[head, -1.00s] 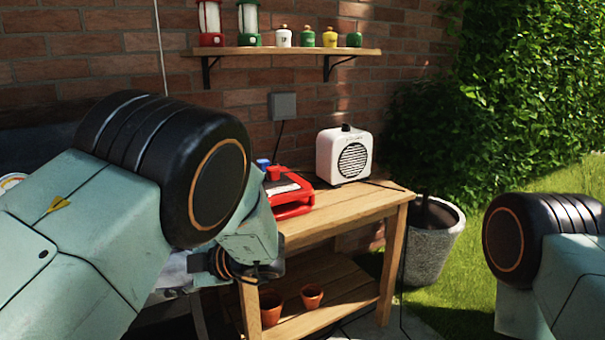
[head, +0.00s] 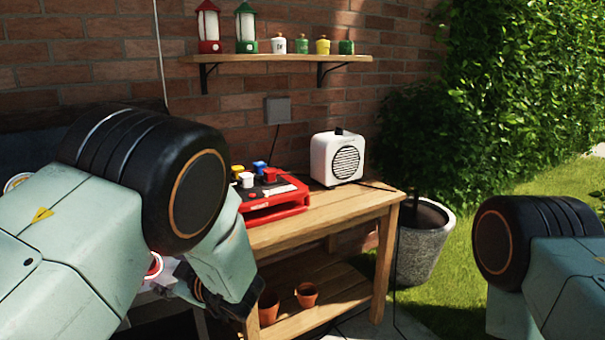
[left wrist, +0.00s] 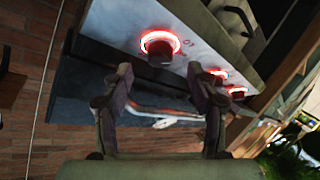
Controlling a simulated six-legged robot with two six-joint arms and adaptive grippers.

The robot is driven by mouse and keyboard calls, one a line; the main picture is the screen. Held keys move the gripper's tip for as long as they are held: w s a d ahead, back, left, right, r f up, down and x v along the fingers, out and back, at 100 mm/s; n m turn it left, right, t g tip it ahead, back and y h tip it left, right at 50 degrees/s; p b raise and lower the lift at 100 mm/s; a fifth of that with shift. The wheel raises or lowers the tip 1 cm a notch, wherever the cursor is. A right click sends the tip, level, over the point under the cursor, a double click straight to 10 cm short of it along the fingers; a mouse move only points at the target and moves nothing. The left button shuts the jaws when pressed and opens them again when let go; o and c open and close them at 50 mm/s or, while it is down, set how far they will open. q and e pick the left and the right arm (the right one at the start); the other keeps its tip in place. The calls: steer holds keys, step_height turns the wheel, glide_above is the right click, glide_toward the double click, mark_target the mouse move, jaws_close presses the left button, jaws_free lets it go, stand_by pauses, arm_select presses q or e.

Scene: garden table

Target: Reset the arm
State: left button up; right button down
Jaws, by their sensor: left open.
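My left arm comes in from the left in the head view, its large black joint in front of the table's left side. My left gripper (left wrist: 165,88) shows in the left wrist view with its two dark fingers spread apart and nothing between them. Its fingers are in front of a metal panel (left wrist: 185,22) with several red-lit knobs (left wrist: 160,46). In the head view the gripper is low, left of the wooden table (head: 345,212), and partly hidden by my arm. My right arm shows at the right edge, but its gripper is out of view.
A red tray-like box (head: 275,208) with small coloured blocks and a white radio (head: 337,158) stand on the table. Terracotta pots (head: 306,295) are on the lower shelf. A grey planter (head: 425,250) stands to the right. A wall shelf (head: 280,58) holds lanterns and jars.

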arm_select(q)
steer(key=s+d+f+m+g+h, duration=0.1)
steer(key=s+f+m+h, duration=0.7)
steer(key=s+f+m, duration=0.8)
steer(key=s+d+f+g+h, duration=0.1)
steer(key=s+f+g, duration=0.1)
steer(key=s, duration=0.7)
steer(key=s+d+f+g+h, duration=0.1)
steer(key=s+f+g+h, duration=0.1)
steer(key=s, duration=0.6)
steer(key=s+d+f+m+g+h, duration=0.1)
steer(key=s+d+f+g, duration=0.1)
steer(key=s, duration=0.7)
steer(key=shift+s+f+g, duration=0.3)
steer(key=shift+f+g, duration=0.4)
steer(key=shift+f, duration=0.25)
